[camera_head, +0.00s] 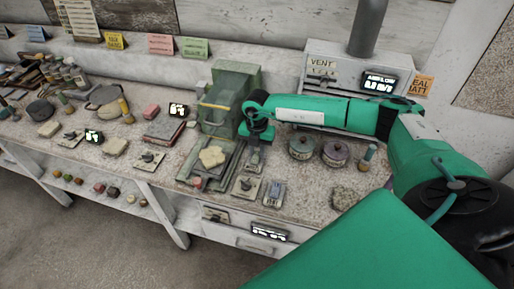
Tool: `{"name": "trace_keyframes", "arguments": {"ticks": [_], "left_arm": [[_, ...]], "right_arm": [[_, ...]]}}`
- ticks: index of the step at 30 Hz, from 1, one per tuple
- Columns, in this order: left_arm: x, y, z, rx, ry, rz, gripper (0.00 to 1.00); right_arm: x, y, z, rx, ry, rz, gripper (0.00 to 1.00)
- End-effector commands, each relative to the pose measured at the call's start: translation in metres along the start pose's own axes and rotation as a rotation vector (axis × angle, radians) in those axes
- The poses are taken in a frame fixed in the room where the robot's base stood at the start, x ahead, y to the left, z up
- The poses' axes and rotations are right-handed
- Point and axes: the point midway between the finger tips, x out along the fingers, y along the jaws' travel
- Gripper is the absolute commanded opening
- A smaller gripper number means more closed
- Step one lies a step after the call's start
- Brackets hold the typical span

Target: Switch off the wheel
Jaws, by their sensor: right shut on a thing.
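My right gripper (254,162) reaches down beside the right side of a green boxy machine (231,92), above the worktop. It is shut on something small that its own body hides. A small pale switch plate (246,188) with a dark knob lies just below it in the picture; I cannot tell whether they touch. Similar plates with dark levers lie farther left (149,160) and at the far left (69,138). Another plate (215,214) is on the bench's front face. I cannot tell which thing is the wheel. My left gripper is out of view.
A grey vent unit (313,88) stands behind. A small grey device (274,192) lies near the front edge.

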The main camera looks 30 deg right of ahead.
Motion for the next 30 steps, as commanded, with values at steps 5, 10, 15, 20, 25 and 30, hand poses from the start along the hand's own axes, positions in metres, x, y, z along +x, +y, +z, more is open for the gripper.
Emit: {"name": "trace_keyframes", "arguments": {"ticks": [5,10,15,20,25,30], "left_arm": [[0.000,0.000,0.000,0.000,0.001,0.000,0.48],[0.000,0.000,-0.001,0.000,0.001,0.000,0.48],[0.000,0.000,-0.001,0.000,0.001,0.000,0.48],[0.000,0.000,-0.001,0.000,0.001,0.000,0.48],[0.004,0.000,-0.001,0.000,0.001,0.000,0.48],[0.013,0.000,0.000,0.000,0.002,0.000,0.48]], "right_arm": [[0.000,0.000,0.000,0.000,-0.006,0.001,0.01],[0.000,0.000,0.000,0.000,-0.006,0.001,0.29],[0.000,0.000,0.000,0.000,-0.005,0.001,0.45],[0.000,0.000,0.000,0.000,-0.004,0.001,0.45],[-0.009,0.001,0.001,0.001,-0.006,0.004,0.45],[-0.040,0.001,0.001,0.000,-0.007,0.006,0.45]]}}
